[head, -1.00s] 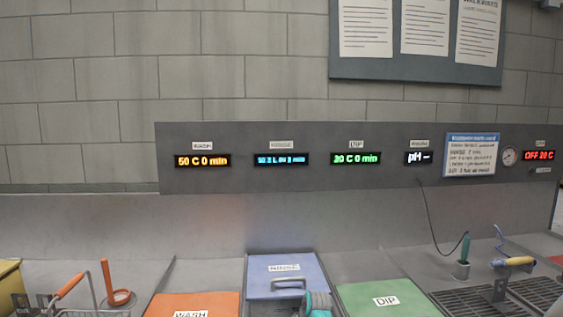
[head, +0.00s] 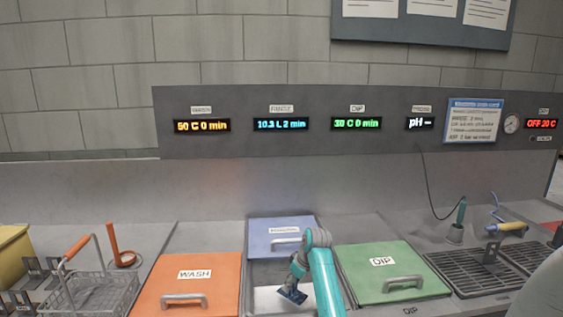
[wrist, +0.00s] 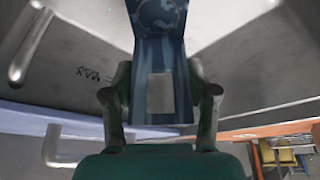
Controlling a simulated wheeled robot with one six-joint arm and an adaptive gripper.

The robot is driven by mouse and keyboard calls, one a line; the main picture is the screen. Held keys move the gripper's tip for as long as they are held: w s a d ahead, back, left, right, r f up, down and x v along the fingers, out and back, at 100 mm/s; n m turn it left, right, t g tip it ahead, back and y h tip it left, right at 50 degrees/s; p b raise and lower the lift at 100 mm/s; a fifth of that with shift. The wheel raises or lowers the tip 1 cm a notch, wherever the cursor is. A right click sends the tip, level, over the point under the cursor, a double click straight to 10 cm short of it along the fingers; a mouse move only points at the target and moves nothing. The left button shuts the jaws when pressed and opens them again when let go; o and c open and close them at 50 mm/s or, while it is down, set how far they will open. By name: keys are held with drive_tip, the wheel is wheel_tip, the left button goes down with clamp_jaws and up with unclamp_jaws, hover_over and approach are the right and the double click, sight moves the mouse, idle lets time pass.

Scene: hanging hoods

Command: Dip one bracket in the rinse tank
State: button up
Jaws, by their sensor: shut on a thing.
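My gripper (head: 298,270) is shut on a dark blue bracket (head: 291,295) at the rinse tank. The rinse tank's blue lid (head: 275,230) sits back, leaving its front part open (head: 264,301). The bracket hangs at this opening, tilted in the head view. In the wrist view my gripper (wrist: 160,95) has a finger on each side of the bracket (wrist: 160,50), which has a pale grey patch. A grey tank wall (wrist: 75,65) with a MAX mark is beside it. I cannot tell how deep the bracket is in liquid.
The orange WASH lid (head: 200,285) and green DIP lid (head: 385,262) lie shut on either side. A wire basket (head: 92,290) with an orange handle stands left. A probe (head: 458,222) and black grates (head: 485,272) are right. The rinse display (head: 281,124) reads about 10.3 L, 2 min.

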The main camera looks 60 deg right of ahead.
drive_tip(key=shift+r, duration=5.15)
